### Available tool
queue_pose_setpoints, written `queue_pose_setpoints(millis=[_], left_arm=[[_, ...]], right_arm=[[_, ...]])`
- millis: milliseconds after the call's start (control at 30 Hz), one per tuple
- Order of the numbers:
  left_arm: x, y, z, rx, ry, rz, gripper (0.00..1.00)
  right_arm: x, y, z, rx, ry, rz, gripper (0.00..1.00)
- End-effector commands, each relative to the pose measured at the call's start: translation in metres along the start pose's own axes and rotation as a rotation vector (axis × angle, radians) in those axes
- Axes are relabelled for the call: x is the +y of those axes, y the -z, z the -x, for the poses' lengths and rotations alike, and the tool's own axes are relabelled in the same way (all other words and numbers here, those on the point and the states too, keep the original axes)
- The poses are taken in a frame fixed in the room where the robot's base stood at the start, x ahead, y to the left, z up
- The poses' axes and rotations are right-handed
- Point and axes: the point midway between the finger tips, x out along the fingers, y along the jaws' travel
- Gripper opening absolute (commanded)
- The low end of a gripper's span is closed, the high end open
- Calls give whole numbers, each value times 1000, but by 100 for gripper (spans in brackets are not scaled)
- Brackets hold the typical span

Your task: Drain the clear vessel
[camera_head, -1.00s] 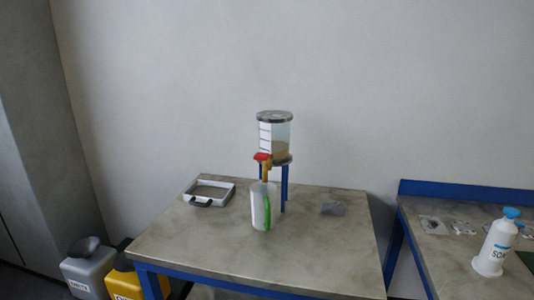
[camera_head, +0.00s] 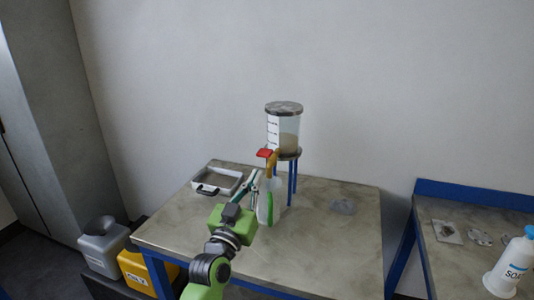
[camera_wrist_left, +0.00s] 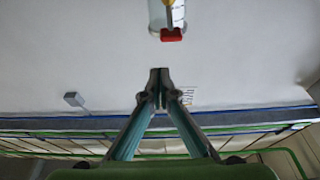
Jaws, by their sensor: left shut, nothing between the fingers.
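The clear vessel (camera_head: 289,124) stands on blue legs on the table and holds some tan contents in its lower part. It has a dark lid and a white scale label. A red valve handle (camera_head: 264,153) and a yellow valve body (camera_head: 271,164) sit at its lower front. A whitish bottle with a green stripe (camera_head: 270,196) stands below the valve, partly hidden by my arm. My left gripper (camera_head: 252,181) is shut and empty, in front of and below the red handle, apart from it. In the left wrist view the shut fingertips (camera_wrist_left: 160,74) lie below the red handle (camera_wrist_left: 172,35). My right gripper is not in view.
A white tray with dark handles (camera_head: 217,181) lies on the table (camera_head: 325,240) at the left. Grey (camera_head: 103,242) and yellow (camera_head: 146,270) canisters stand left of the table. A soap bottle (camera_head: 513,263) stands on the right bench.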

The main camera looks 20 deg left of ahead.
Motion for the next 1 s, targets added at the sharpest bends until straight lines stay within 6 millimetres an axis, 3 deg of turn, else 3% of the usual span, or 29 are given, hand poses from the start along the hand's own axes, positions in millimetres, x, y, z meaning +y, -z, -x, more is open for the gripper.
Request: queue_pose_setpoints(millis=[33,133,567,1000], left_arm=[[-2,12,-4,28,8,2,0],[-5,24,-6,58,17,2,0],[-6,27,-11,61,17,2,0],[-7,33,-86,60,17,0,0]], right_arm=[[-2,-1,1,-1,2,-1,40],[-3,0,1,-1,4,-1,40],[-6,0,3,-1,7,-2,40],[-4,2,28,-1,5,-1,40]])
